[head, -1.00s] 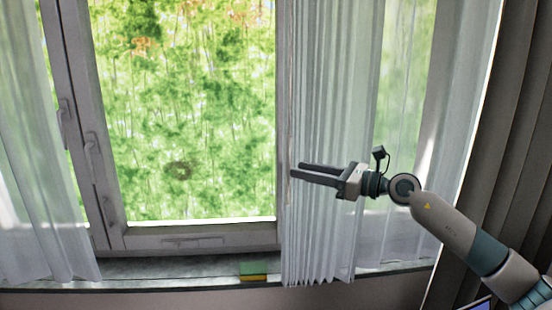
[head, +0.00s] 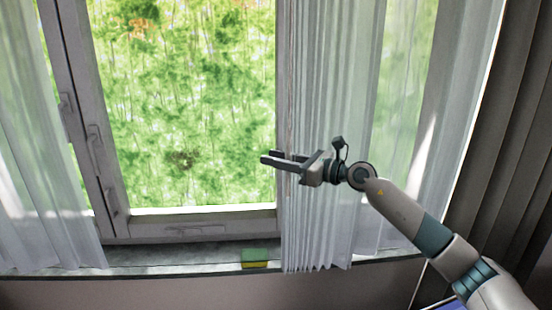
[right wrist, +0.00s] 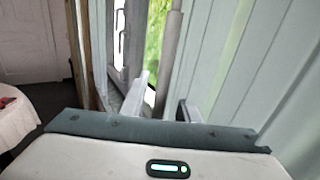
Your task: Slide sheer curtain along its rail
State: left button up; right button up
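A white sheer curtain (head: 325,90) hangs bunched in vertical folds right of the clear window pane. It spreads thinner farther right. Its rail is out of view above. My right gripper (head: 266,157) is in front of the curtain, with its fingertips reaching left past the curtain's leading edge. The two fingers are apart, and I see no fabric between them. In the right wrist view the open fingers (right wrist: 162,105) point toward the window, with pale folds of curtain (right wrist: 235,60) along the right side. I cannot tell if a finger touches the fabric. My left gripper is out of view.
Another sheer curtain (head: 40,150) hangs at the left. A thick grey drape (head: 510,150) hangs at the far right. A green and yellow sponge-like block (head: 255,257) lies on the sill (head: 170,258). Window handles (head: 97,147) stick out at the left.

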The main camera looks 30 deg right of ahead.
grip_shut()
jog(key=d+b, duration=0.1)
jog(key=s+d+b, duration=0.1)
jog(key=d+b, duration=0.2)
jog(key=shift+s+d, duration=0.35)
jog(key=shift+o, duration=0.9)
grip_release()
